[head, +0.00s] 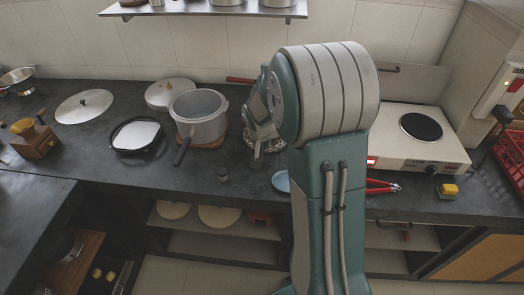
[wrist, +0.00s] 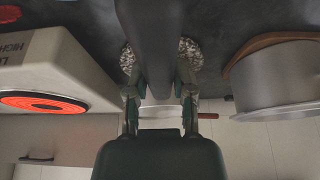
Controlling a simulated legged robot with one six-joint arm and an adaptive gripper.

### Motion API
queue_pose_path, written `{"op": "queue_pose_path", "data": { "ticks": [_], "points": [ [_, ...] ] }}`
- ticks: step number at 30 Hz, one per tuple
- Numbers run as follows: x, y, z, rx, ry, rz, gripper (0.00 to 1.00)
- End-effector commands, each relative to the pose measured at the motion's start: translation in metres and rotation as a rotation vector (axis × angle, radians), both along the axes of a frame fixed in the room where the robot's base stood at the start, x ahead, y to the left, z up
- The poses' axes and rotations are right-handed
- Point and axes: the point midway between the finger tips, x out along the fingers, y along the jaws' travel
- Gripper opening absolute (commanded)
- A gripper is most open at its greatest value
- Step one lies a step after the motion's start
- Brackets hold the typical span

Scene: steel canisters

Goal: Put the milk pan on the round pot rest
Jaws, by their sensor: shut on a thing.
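My gripper (wrist: 158,85) is shut on a dark grey, bar-like part (wrist: 152,35), which looks like the milk pan's handle. Which part of the pan it is cannot be told for sure. In the head view my gripper (head: 262,135) hangs over the counter, right of the big grey pot, partly hidden by my arm. A speckled round piece (wrist: 190,52), perhaps the round pot rest, shows on both sides of the held part in the wrist view. Its middle is hidden. The speckled edge also shows under my gripper in the head view (head: 250,141).
A grey pot (head: 204,130) with a dark handle stands on a wooden round (wrist: 270,42) close to my gripper. A hot plate (head: 400,150) is on the other side, its ring glowing red in the wrist view. A black pan (head: 118,149) and lids (head: 72,108) lie left.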

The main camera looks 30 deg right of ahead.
Motion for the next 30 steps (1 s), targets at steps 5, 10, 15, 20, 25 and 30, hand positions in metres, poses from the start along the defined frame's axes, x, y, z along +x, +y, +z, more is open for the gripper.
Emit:
{"op": "queue_pose_path", "data": {
  "ticks": [5, 10, 15, 20, 25, 30],
  "points": [
    [0.0, 0.0, -0.026, -0.001, 0.0, 0.002, 0.0],
    [0.0, 0.0, -0.029, -0.001, -0.001, 0.001, 0.0],
    [-0.001, 0.0, -0.03, 0.0, 0.004, 0.0, 0.65],
    [-0.001, 0.0, -0.03, 0.0, 0.002, 0.001, 0.65],
    [-0.001, 0.0, -0.029, -0.001, 0.002, 0.001, 0.65],
    [-0.004, 0.003, -0.016, -0.001, -0.001, 0.001, 0.65]
  ]
}}
